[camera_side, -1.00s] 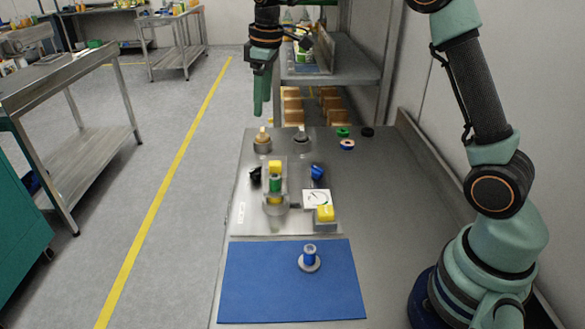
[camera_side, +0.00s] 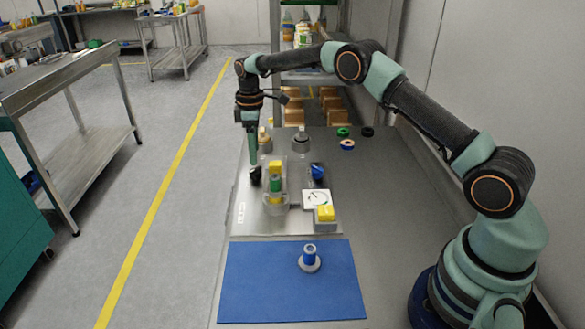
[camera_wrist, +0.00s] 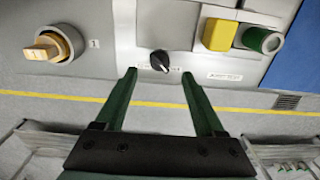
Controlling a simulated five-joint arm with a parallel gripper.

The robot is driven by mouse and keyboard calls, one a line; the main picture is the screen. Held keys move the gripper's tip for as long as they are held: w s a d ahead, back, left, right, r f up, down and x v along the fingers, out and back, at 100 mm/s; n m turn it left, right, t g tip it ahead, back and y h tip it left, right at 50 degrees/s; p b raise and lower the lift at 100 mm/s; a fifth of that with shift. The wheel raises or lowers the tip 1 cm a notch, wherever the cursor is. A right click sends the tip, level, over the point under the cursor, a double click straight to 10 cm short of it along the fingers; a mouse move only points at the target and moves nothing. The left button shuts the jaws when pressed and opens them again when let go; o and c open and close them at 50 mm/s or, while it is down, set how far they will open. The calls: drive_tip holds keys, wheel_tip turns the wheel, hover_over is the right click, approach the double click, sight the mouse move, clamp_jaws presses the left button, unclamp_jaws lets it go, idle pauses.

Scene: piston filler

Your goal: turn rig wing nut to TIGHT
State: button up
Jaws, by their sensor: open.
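A black wing-shaped knob (camera_wrist: 160,61), which looks like the rig wing nut, sits on the grey plate with small unreadable print beside it. It has a light line and lies slightly diagonal in the wrist view. In the side view the black knob (camera_side: 256,176) is at the plate's left edge, partly hidden by my fingers. My gripper (camera_wrist: 160,74) is open, with its two green fingertips either side of the knob and just short of it in the wrist view. In the side view my gripper (camera_side: 254,163) points down over the knob; I cannot tell whether it touches.
A blue knob (camera_side: 318,173), a dial (camera_side: 316,198) and a yellow block (camera_side: 325,213) are farther right. A blue mat (camera_side: 270,285) lies in front.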

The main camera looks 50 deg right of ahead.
sight(256, 171)
wheel_tip(256, 171, down, 6)
drive_tip(key=shift+f, duration=0.15)
idle(0.3)
clamp_jaws()
